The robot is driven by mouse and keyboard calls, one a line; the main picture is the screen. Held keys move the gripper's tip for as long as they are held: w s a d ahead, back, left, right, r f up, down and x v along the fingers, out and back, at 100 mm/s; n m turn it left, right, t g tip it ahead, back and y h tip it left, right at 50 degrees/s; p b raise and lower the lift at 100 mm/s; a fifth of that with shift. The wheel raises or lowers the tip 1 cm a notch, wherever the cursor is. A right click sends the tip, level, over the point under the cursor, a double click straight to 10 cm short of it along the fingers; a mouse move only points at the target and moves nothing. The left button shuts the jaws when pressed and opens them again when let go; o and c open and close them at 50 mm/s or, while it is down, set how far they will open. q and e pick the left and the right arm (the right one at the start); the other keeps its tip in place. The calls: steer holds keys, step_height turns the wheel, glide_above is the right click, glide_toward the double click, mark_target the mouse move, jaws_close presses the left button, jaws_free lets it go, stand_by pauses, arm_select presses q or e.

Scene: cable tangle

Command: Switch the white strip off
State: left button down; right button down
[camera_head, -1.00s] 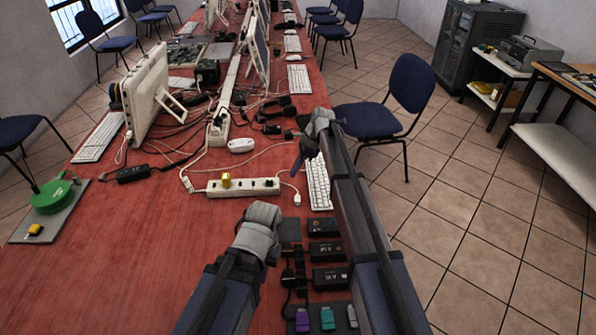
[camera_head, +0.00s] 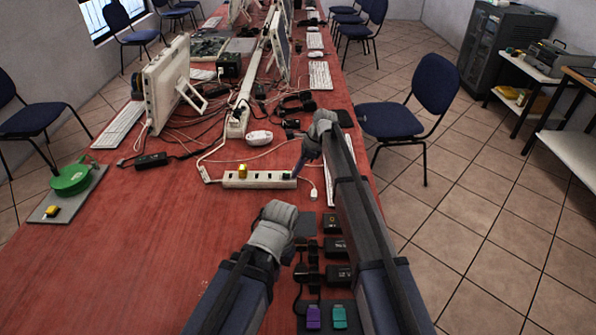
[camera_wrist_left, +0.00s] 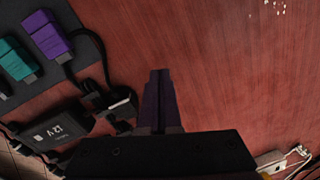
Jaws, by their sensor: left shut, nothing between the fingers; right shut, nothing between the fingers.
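The white strip (camera_head: 262,181) lies on the red table, with a yellow plug (camera_head: 242,171) standing in it and a small dark patch near its right end. My right gripper (camera_head: 298,172) is shut and empty. Its dark tips point down at the strip's right end; I cannot tell whether they touch. The left wrist view shows the left gripper (camera_wrist_left: 157,98) shut and empty over the table beside black adapters. A white object shows at that view's lower right corner.
Black adapters (camera_head: 336,249) and purple and teal USB sticks (camera_head: 313,317) lie at the table's right edge. A white mouse (camera_head: 259,137), cables and a monitor (camera_head: 167,85) stand behind the strip. A green reel (camera_head: 72,179) is at left. The left front table is bare.

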arm_select(q)
steer(key=shift+r+p, duration=0.65)
arm_select(e)
steer(key=shift+a+r+h, duration=0.35)
steer(key=shift+a+h, duration=0.05)
steer(key=shift+a, duration=0.1)
arm_select(q)
steer(key=shift+r+p, duration=0.35)
arm_select(e)
steer(key=shift+a+r+h, duration=0.1)
steer(key=shift+a+h, duration=0.15)
steer(key=shift+h, duration=0.15)
arm_select(q)
steer(key=shift+f, duration=0.15)
arm_select(e)
steer(key=shift+d, duration=0.1)
arm_select(q)
steer(key=shift+r+p, duration=0.7)
steer(key=shift+r, duration=0.15)
arm_select(e)
steer(key=shift+r, duration=0.7)
steer(key=shift+d, duration=0.1)
